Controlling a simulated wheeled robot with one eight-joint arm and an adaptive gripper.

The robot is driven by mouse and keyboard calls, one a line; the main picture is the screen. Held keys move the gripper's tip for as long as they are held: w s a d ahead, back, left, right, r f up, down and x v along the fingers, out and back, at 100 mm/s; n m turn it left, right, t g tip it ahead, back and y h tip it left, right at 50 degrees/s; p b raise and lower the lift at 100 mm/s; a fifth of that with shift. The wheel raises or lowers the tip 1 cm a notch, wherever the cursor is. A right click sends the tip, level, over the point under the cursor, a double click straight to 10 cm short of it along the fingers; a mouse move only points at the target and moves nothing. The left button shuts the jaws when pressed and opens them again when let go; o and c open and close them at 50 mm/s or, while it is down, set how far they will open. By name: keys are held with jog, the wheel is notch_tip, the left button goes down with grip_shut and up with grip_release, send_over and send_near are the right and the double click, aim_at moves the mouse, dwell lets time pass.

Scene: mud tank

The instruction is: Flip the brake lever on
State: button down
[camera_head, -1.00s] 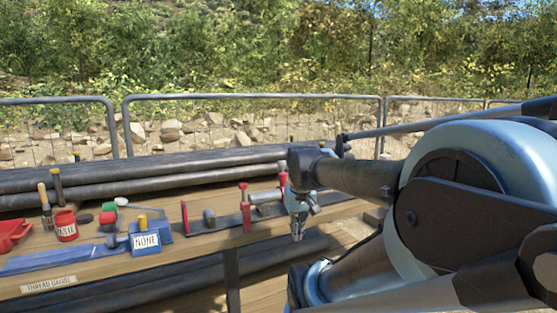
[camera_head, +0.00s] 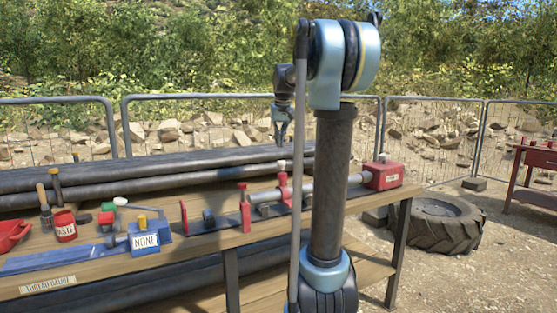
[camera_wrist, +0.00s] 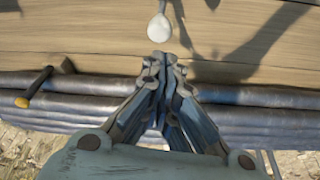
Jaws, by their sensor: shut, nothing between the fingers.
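My gripper (camera_head: 281,138) hangs fingers-down above the dark pipes at the back of the bench. In the wrist view its fingers (camera_wrist: 162,62) are together and empty. Just beyond the fingertips is a pale rounded knob (camera_wrist: 159,27), apart from them, over the wood. It may be the white knob (camera_head: 282,164) above a red clamp post (camera_head: 283,187) in the head view, below my gripper. No lever is marked as the brake, so I cannot tell for sure which it is.
A red box (camera_head: 383,174) stands at the bench's right end. A blue block labelled NONE (camera_head: 146,241), a red paste pot (camera_head: 65,226) and other tools fill the left. A yellow-and-black handle (camera_wrist: 36,87) lies left in the wrist view. A tyre (camera_head: 437,222) lies beyond the bench.

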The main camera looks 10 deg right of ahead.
jog(key=w, duration=0.1)
jog(key=w+r, duration=0.1)
jog(key=w, duration=0.2)
jog(key=shift+w+r, duration=0.25)
jog(key=shift+w, duration=0.15)
jog(key=x, duration=1)
jog(key=shift+s+d+r, duration=0.1)
jog(key=shift+s, duration=0.9)
jog(key=shift+s+d, duration=0.15)
jog(key=shift+s, duration=0.85)
